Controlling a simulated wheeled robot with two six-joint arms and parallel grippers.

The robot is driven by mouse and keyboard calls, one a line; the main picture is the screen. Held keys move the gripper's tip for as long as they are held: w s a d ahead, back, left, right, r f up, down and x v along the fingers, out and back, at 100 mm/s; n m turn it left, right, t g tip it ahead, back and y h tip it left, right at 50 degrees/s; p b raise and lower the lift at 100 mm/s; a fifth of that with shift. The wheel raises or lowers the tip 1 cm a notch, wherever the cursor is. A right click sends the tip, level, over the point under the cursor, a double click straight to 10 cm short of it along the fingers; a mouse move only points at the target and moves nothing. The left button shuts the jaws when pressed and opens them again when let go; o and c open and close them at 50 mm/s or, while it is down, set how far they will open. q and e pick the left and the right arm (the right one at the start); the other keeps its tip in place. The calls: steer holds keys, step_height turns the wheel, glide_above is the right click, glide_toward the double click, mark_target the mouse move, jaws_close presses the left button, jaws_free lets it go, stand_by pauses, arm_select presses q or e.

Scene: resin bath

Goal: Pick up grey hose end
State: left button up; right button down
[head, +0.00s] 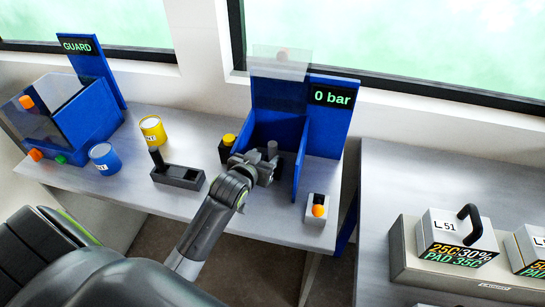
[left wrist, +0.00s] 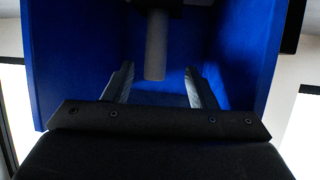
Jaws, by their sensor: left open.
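The grey hose end (head: 272,149) is a short upright grey cylinder inside the open-fronted blue booth (head: 266,125). In the left wrist view the hose end (left wrist: 156,45) hangs down from a dark part at the top, in line with the gap between my fingers. My left gripper (head: 267,161) is at the booth's opening, close to the hose end. Its fingers (left wrist: 159,72) are open with nothing between them. In the head view the gripper partly hides the lower hose end. My right gripper is not in view.
The booth's side walls (head: 300,160) flank my gripper, and a clear raised panel (head: 280,62) is above. A display (head: 332,97) reads 0 bar. A box with an orange button (head: 318,211), a black holder (head: 178,176), yellow can (head: 152,130) and blue can (head: 104,158) stand nearby.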

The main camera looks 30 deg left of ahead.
mark_target(271, 152)
arm_select(q)
steer(key=shift+x, duration=0.75)
steer(key=shift+w+f+p, duration=0.1)
steer(key=shift+w+p, duration=0.35)
steer(key=shift+w, duration=0.1)
steer(key=shift+p+x, duration=0.4)
steer(key=shift+x, duration=1.55)
steer(key=shift+d+f, duration=0.15)
steer(key=shift+f, duration=0.05)
steer(key=shift+s, duration=0.1)
steer(key=c, duration=1.1)
